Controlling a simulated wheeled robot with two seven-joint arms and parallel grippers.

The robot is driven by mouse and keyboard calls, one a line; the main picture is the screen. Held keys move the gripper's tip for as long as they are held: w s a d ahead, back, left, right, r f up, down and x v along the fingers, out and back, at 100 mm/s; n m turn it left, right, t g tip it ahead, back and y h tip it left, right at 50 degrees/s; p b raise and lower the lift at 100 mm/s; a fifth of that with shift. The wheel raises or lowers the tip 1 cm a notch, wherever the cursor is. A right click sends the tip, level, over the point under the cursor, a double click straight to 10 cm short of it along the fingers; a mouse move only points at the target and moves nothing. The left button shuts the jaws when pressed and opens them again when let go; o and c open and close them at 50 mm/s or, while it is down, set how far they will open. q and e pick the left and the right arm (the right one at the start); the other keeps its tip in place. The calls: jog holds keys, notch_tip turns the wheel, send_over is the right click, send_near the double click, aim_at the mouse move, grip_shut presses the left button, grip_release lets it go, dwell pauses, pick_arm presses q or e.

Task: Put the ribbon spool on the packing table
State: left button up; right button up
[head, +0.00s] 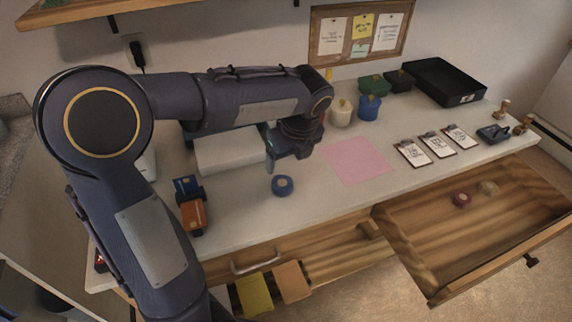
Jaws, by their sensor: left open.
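A small round blue spool (282,185) sits on the pale top of the packing table (240,219), near its front edge. A pinkish-red spool (461,199) and a tan spool (488,188) lie in the open wooden drawer (420,246) at the right. I cannot tell which spool the task names. My left gripper (286,157) is open and points down over the table, just behind the blue spool and apart from it in the picture. Its fingertips are small and dark here. My right gripper is out of view.
A pink sheet (358,160) lies mid-table. Clipboards (438,145) are right of it. Jars (369,107) and a black tray (446,81) stand behind. A white box (228,153) and orange and blue items (192,215) are left. Bare tabletop lies around the blue spool.

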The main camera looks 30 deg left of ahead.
pick_arm(q)
jog(key=s+d+n+t+h, duration=0.2)
jog(key=s+n+h, duration=0.1)
jog(key=s+n, duration=0.7)
jog(key=s+d+n+t+h, duration=0.2)
jog(key=s+n, duration=0.8)
jog(key=n, duration=0.5)
jog(key=shift+s+d+f+n+h, duration=0.35)
jog(key=shift+f+n+h, duration=0.1)
jog(key=shift+h, duration=0.25)
